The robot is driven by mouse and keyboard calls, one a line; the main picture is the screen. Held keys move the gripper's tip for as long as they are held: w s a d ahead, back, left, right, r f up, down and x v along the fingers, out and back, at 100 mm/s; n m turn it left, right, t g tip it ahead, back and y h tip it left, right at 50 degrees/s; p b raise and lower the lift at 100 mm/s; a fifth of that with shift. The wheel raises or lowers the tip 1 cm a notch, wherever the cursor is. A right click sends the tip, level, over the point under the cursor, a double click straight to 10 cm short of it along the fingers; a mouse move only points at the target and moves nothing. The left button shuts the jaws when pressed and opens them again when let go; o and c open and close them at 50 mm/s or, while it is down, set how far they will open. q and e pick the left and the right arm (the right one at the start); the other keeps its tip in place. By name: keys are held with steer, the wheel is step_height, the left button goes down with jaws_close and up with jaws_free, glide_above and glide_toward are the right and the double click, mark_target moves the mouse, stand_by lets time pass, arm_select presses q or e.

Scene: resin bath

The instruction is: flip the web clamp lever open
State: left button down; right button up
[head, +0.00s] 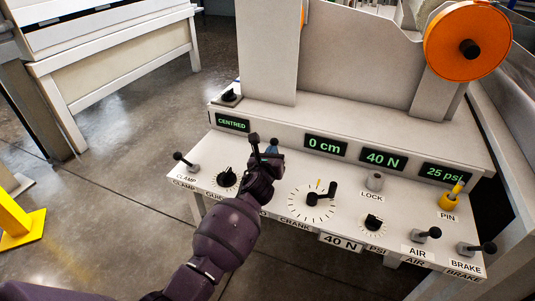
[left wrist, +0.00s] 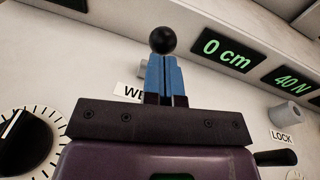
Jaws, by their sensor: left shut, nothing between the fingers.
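My left gripper (head: 272,150) is over the middle left of the control panel, with its blue fingers shut and empty. In the left wrist view the closed fingers (left wrist: 165,80) point at a black ball knob (left wrist: 163,40), which appears right at their tips. I cannot tell whether they touch it. In the head view the dark knob (head: 254,139) stands up just left of the fingertips. The lever's base is mostly hidden by my gripper.
A lever labelled CLAMP (head: 184,160) and a black dial (head: 227,177) are to the left. The crank (head: 318,198), LOCK knob (head: 375,181), yellow pin (head: 450,198), AIR lever (head: 426,235) and BRAKE lever (head: 476,249) are to the right. Displays (head: 326,146) line the panel's back.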

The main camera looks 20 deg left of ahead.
mark_target(276, 139)
arm_select(q)
steer(key=r+p, duration=0.1)
steer(key=w+r+g+p, duration=0.1)
steer(key=r+p, duration=0.1)
steer(key=shift+w, duration=0.3)
steer(key=shift+w+f+g+p, duration=0.1)
steer(key=shift+w+g+p, duration=0.4)
steer(key=shift+g+p, duration=0.45)
steer(key=shift+w, duration=0.3)
steer(key=shift+w+p, duration=0.35)
steer(key=shift+w, duration=0.2)
steer(key=w+b, duration=0.2)
steer(key=w, duration=0.3)
steer(key=shift+w+d, duration=0.2)
arm_select(e)
steer(key=shift+t, duration=0.5)
steer(key=r, duration=0.1)
steer(key=w+r, duration=0.1)
steer(key=r, duration=0.2)
steer(key=shift+w+a+r, duration=0.1)
steer(key=shift+w+r, duration=0.15)
steer(key=shift+r, duration=0.15)
arm_select(q)
steer(key=shift+r, duration=0.2)
arm_select(e)
steer(key=shift+s, duration=0.15)
